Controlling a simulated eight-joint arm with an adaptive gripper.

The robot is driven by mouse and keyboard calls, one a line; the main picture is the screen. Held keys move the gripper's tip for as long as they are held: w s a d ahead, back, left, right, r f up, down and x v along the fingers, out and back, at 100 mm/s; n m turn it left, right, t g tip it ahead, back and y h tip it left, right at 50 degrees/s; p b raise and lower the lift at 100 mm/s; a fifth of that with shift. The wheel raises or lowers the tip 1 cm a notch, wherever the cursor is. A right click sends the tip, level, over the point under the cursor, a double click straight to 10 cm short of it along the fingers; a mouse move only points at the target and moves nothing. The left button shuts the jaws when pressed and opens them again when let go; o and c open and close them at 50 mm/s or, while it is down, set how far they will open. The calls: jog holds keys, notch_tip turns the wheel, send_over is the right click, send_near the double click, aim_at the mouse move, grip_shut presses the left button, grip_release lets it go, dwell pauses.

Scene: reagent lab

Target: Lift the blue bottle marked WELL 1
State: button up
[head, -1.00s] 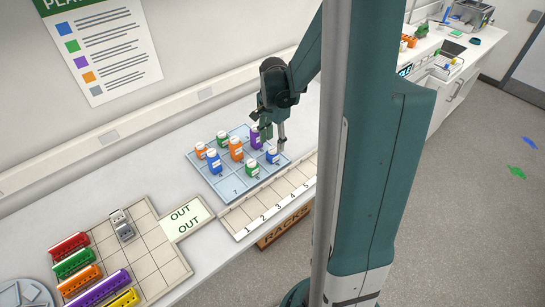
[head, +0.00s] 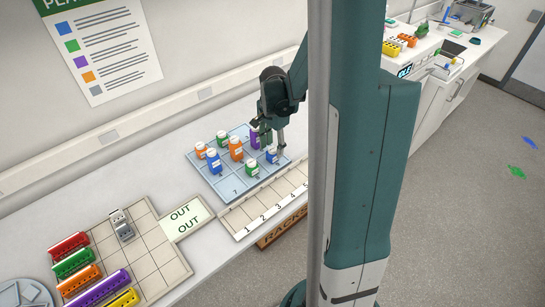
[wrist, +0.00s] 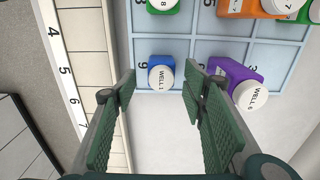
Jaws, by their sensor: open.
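The blue bottle marked WELL 1 (wrist: 161,73) has a white cap and stands in a cell of the blue tray in the wrist view. In the head view the blue bottle (head: 271,157) is at the tray's right side, partly hidden by my gripper (head: 272,151). In the wrist view my gripper (wrist: 160,77) is open, with one finger on each side of the bottle and a gap at both sides. It holds nothing.
The blue tray (head: 228,188) also holds green (head: 252,169), orange (head: 236,149) and another blue bottle (head: 214,163). A numbered pale rack strip (head: 262,210) lies along its front. Coloured racks on a pale grid (head: 160,255) stand at lower left.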

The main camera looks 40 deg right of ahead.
aim_at(273, 148)
jog(key=shift+w+f, duration=0.1)
jog(key=shift+f, duration=2.1)
jog(key=c, duration=1)
